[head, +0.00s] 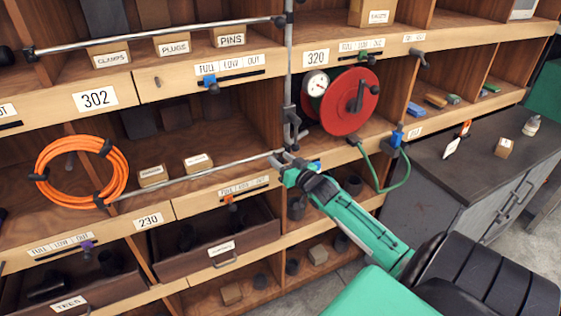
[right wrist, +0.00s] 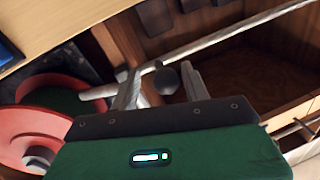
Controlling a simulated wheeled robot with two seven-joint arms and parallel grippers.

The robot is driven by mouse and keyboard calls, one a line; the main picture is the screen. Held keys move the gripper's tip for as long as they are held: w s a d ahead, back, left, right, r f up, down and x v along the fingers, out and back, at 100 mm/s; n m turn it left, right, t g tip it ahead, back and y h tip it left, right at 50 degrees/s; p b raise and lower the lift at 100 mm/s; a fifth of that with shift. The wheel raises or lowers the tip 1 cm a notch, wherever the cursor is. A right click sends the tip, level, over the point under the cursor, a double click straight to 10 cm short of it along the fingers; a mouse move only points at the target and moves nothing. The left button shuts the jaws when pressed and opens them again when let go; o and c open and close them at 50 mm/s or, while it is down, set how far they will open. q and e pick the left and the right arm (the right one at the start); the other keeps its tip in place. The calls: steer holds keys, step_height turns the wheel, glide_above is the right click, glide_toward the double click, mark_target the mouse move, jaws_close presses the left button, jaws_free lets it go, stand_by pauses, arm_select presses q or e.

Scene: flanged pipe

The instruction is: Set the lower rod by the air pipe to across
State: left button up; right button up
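The lower grey rod (head: 200,174) runs along the front of the middle shelf bay, slanting up from the orange coil to the upright grey pipe (head: 288,75). My right gripper (head: 287,162) is at the rod's right end, beside the foot of the pipe. In the right wrist view its two fingers (right wrist: 163,88) stand apart, with a dark round knob (right wrist: 166,79) between them. The rod (right wrist: 230,37) passes close to the fingertips; whether they touch it I cannot tell. My left gripper is out of view.
A red hose reel (head: 350,101) with a green hose (head: 391,185) is right of the pipe. An upper rod (head: 150,37) crosses the bay above. An orange coil (head: 80,170) hangs at left. A dark cabinet (head: 450,190) stands at right.

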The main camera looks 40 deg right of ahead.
steer(key=shift+a, duration=0.1)
steer(key=shift+s+a+f+b, duration=0.1)
steer(key=shift+s+f+b, duration=0.15)
steer(key=shift+s, duration=0.35)
steer(key=s+b, duration=0.3)
steer(key=s, duration=0.9)
steer(key=shift+s+a+r+b, duration=0.2)
steer(key=shift+s+a+b, duration=0.1)
steer(key=shift+a+b, duration=0.1)
